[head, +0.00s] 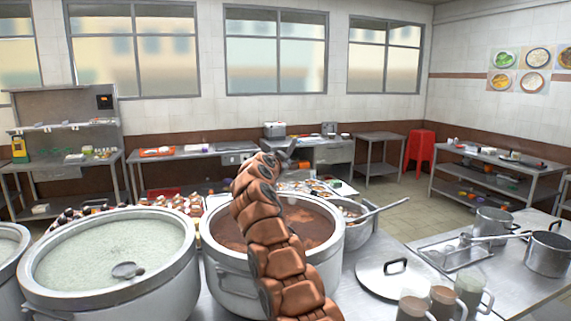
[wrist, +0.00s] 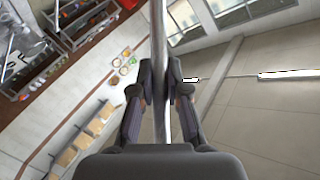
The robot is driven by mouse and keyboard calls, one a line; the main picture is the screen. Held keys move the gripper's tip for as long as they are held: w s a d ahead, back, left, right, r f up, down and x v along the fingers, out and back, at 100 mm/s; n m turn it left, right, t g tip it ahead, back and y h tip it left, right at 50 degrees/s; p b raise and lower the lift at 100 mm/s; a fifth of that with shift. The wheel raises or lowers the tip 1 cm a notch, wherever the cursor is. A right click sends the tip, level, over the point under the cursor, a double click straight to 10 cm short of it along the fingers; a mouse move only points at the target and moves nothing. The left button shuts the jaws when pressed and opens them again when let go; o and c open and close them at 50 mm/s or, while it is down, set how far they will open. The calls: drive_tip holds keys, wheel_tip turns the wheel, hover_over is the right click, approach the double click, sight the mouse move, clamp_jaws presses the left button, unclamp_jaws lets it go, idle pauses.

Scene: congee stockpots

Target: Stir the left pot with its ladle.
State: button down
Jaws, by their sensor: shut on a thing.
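The left pot (head: 175,290) is a wide metal stockpot of pale, whitish congee. A small dark ladle bowl (head: 127,270) shows at the near side of its surface; I cannot make out a long handle there. My gripper (head: 286,156) is beyond the brown-filled middle pot (head: 228,272), largely hidden behind my own arm in the head view. In the wrist view my gripper (wrist: 161,92) is shut on a thin metal rod (wrist: 159,40), which looks like a ladle handle. The rod runs between the fingers and out of the top; its ends are not seen.
Another pot (head: 8,262) is cut off at the left edge. Right of the middle pot are a metal bowl (head: 360,236) with a ladle (head: 385,207), a lid (head: 397,277) and several mugs (head: 442,302). A saucepan (head: 548,255) stands farther right. Bottles and jars crowd behind the pots.

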drive_tip(key=shift+s+a, duration=0.15)
drive_tip(key=shift+s, duration=0.1)
drive_tip(key=shift+s+a+m+g+h, duration=0.15)
drive_tip(key=shift+s+m+h, duration=0.1)
drive_tip(key=shift+s, duration=0.2)
drive_tip(key=shift+s+a+m+g+h, duration=0.15)
drive_tip(key=shift+s+h, duration=0.1)
drive_tip(key=shift+s, duration=0.2)
wheel_tip(320, 180, down, 17)
drive_tip(key=b, duration=1.6)
drive_tip(key=shift+b, duration=0.3)
drive_tip(key=shift+a, duration=0.1)
